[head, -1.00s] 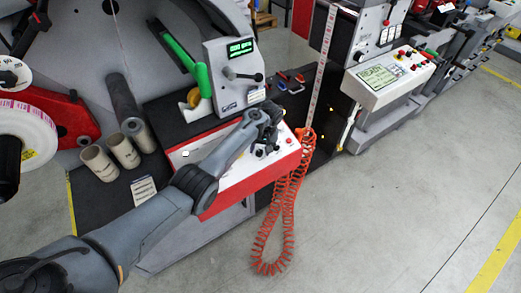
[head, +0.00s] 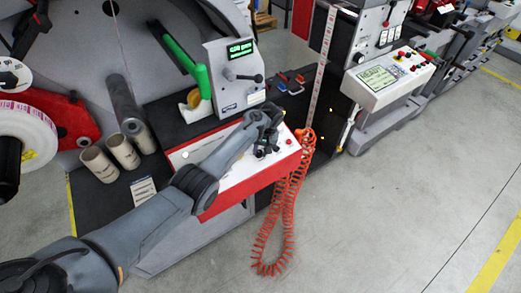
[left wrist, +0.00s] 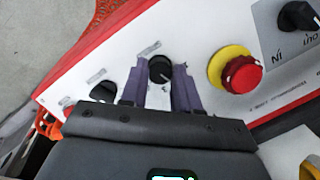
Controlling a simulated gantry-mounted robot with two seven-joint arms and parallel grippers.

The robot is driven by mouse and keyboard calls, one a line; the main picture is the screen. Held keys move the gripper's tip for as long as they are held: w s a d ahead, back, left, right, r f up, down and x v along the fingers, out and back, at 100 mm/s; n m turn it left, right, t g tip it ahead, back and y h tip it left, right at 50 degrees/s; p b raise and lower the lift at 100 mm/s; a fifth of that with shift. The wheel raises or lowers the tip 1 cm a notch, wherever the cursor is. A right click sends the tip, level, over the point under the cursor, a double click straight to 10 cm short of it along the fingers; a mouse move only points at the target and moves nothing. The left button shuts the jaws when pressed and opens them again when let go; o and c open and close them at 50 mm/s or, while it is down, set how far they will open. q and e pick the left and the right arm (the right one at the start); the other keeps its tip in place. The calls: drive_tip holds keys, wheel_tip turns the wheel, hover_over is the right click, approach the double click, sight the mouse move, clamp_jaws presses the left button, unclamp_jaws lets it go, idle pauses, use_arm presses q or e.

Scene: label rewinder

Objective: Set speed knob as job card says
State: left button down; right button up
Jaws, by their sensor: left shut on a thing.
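The speed knob (left wrist: 160,68), a black round knob with a pale pointer mark, stands on the white control panel (left wrist: 205,30). My left gripper (left wrist: 158,85) has its two fingers on either side of this knob, shut on it. In the head view my left gripper (head: 265,148) is over the red-edged panel (head: 228,180) and hides the knob. A small printed card (head: 143,190) lies on the dark surface at left; its text is too small to read. My right gripper is not in view.
A red emergency button on a yellow collar (left wrist: 240,72) sits close right of the gripper, and another black knob (left wrist: 297,16) beyond it. A grey unit with a green display (head: 240,49) stands behind the panel. A coiled orange hose (head: 270,240) hangs at the panel's right.

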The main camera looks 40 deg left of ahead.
use_arm(q)
drive_tip(key=m, duration=0.3)
drive_tip(key=shift+y+p, duration=0.3)
drive_tip(key=shift+d+m+y, duration=0.15)
drive_tip(key=shift+m+y, duration=0.25)
drive_tip(key=shift+m, duration=1.6)
drive_tip(key=c, duration=0.8)
unclamp_jaws()
drive_tip(key=shift+w+d+r+p, duration=0.1)
drive_tip(key=shift+d+r+p, duration=0.05)
drive_tip(key=shift+r+p, duration=0.35)
drive_tip(key=p+v, duration=0.2)
drive_tip(key=v, duration=0.7)
drive_tip(key=shift+w+d+r, duration=0.1)
drive_tip(key=shift+w+r, duration=0.1)
drive_tip(key=shift+r, duration=0.15)
